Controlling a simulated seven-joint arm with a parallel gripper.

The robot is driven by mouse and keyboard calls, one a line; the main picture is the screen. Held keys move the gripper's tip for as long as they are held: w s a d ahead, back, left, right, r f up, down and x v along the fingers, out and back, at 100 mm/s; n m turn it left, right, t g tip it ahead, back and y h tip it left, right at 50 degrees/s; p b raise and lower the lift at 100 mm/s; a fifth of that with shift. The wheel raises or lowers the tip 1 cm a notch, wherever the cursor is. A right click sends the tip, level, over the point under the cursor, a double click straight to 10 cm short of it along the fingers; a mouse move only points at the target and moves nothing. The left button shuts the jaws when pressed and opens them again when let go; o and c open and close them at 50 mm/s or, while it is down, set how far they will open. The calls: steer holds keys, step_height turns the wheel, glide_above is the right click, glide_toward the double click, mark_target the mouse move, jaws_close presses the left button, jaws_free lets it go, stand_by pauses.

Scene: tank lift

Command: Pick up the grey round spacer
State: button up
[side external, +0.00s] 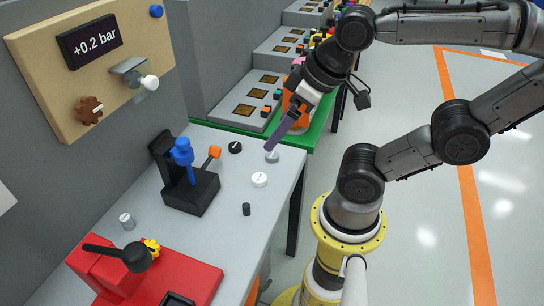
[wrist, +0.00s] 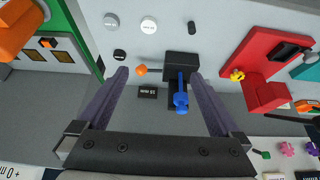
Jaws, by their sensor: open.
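The grey round spacer (side external: 272,157) appears to be the small grey disc near the right edge of the grey bench. It also shows at the top of the wrist view (wrist: 111,20), left of the white disc. My gripper (side external: 271,147) has long purple fingers pointing down and left. In the side view its tip overlaps the disc's upper edge; I cannot tell its height above it. In the wrist view my gripper (wrist: 158,73) has its fingers wide apart with nothing held. The disc lies outside the fingers, beyond the left fingertip.
A white disc (side external: 259,180), black disc (side external: 235,147) and black cylinder (side external: 246,210) are nearby. A black stand with a blue piece (side external: 183,153) and an orange-tipped lever (side external: 214,152) stands left. A metal cylinder (side external: 127,221) and red block (side external: 185,272) are farther off. The board reads +0.2 bar.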

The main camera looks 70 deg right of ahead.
steer(key=c, duration=0.3)
steer(key=m+g, duration=0.6)
steer(key=m, duration=1.2)
glide_above(272, 154)
step_height(272, 154, down, 12)
steer(key=shift+w+d+f, duration=0.1)
steer(key=shift+d+f, duration=0.05)
steer(key=shift+f, duration=0.1)
steer(key=shift+a+f, duration=0.15)
steer(key=shift+f, duration=1.2)
steer(key=shift+a+f, duration=0.1)
steer(key=shift+f, duration=1.25)
